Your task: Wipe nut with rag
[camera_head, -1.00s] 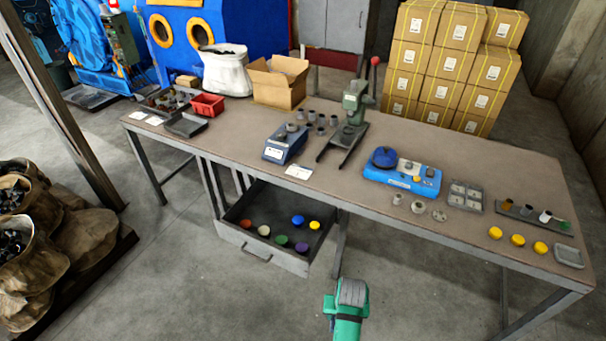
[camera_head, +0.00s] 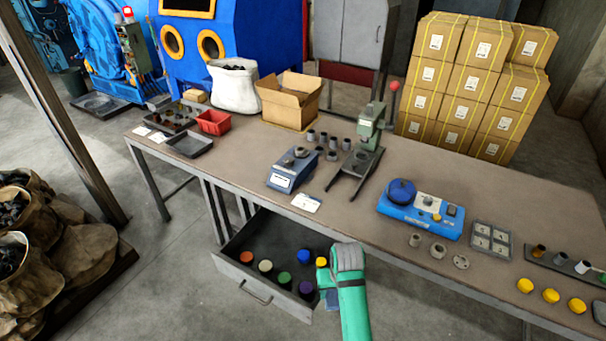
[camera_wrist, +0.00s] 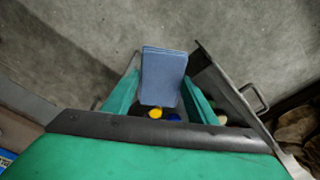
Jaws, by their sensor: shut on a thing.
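My gripper (camera_wrist: 160,100) has green fingers on both sides of a folded blue-grey rag (camera_wrist: 162,75), and it is shut on the rag. In the head view my green arm end is over the right side of the open drawer, with a bit of the blue rag (camera_head: 331,299) showing beside it. I cannot tell which part is the nut. All are apart from my gripper.
The open drawer (camera_head: 262,291) under the table (camera_head: 340,215) holds several coloured caps. On the table are a blue scale (camera_head: 292,170), a green press (camera_head: 369,130), a blue machine (camera_head: 420,210), a grey tray (camera_head: 491,238) and yellow caps (camera_head: 550,296). The floor in front is clear.

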